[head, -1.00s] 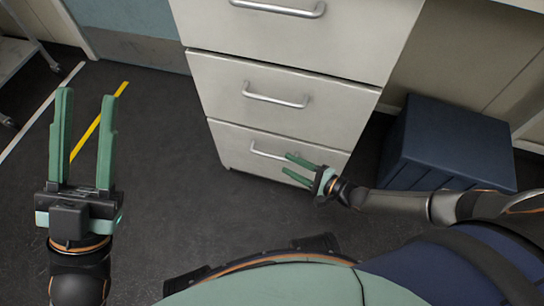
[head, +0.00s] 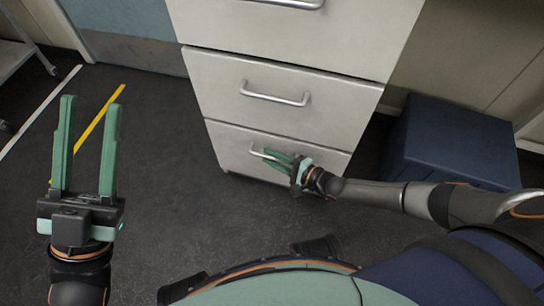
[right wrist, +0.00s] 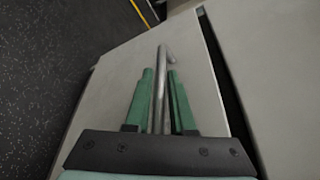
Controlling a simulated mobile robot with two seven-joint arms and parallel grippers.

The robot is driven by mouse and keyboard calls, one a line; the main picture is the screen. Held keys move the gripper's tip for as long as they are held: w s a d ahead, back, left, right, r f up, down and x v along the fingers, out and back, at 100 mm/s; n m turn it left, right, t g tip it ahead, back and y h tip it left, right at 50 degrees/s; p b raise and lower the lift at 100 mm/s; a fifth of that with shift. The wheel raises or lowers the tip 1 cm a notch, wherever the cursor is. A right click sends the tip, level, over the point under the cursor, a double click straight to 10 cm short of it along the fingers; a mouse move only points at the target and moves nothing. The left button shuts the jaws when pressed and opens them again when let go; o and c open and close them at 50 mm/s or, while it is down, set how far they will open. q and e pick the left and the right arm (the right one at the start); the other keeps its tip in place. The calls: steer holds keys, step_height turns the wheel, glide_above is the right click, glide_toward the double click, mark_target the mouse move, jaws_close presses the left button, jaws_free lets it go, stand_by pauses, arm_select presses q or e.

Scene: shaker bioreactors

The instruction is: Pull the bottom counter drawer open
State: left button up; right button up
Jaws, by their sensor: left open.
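The bottom counter drawer (head: 230,145) is the lowest pale front of the cabinet in the head view, flush with the fronts above. Its metal bar handle (head: 256,152) is partly hidden by my right gripper (head: 280,160). In the right wrist view the handle (right wrist: 166,52) runs between the two green fingers of the right gripper (right wrist: 161,78), which lie close along both sides of the bar and look shut on it. My left gripper (head: 87,105) is open and empty above the floor, left of the cabinet.
Above are the middle drawer, with its own handle (head: 275,98), and another drawer (head: 290,30). A dark blue box (head: 450,145) stands right of the cabinet, behind my right arm. The dark floor (head: 180,200) in front of the drawers is clear.

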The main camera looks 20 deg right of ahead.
jaws_close()
stand_by(1.0)
